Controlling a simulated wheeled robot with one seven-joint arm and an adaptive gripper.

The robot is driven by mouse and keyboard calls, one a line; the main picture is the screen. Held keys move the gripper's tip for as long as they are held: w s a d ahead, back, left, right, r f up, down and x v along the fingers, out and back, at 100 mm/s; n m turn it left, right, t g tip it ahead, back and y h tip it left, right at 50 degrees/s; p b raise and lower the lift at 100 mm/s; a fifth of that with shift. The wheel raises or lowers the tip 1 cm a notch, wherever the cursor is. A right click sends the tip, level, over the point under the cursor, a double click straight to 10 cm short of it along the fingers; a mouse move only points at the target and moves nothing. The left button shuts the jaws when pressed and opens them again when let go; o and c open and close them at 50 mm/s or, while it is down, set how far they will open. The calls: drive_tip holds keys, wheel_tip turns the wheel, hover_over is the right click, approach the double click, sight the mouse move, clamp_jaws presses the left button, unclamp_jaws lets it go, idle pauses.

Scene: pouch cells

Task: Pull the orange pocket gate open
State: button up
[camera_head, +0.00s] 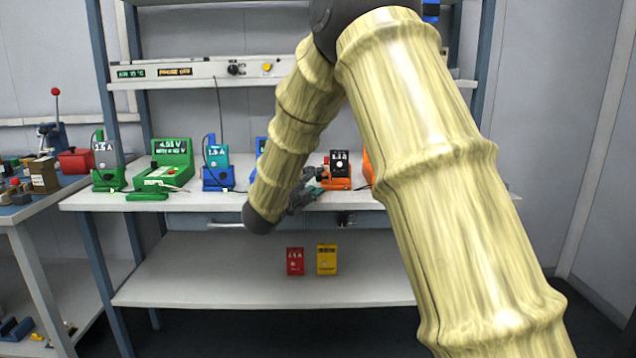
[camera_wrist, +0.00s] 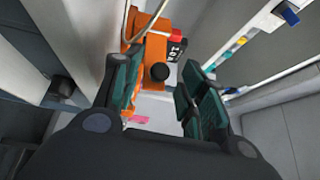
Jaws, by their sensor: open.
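The orange pocket unit (camera_head: 336,184) stands on the bench top in the head view, with a black cell (camera_head: 340,163) marked with white figures in it. In the wrist view the orange unit (camera_wrist: 153,53) lies ahead of my gripper (camera_wrist: 162,72), with a round black knob (camera_wrist: 160,72) showing between the fingers. The black cell (camera_wrist: 176,48) is beside it. My gripper is open, one finger on each side of the knob in the picture; contact cannot be told. In the head view my gripper (camera_head: 305,194) is at the bench's front, partly hidden by my arm.
Green (camera_head: 166,172) and blue (camera_head: 217,178) units stand further left on the bench (camera_head: 250,202). Another orange part (camera_head: 367,166) is mostly hidden behind my arm. A red cell (camera_head: 295,261) and a yellow cell (camera_head: 326,259) stand on the lower shelf (camera_head: 200,280).

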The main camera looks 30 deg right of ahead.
drive_tip(key=shift+x, duration=1.45)
clamp_jaws()
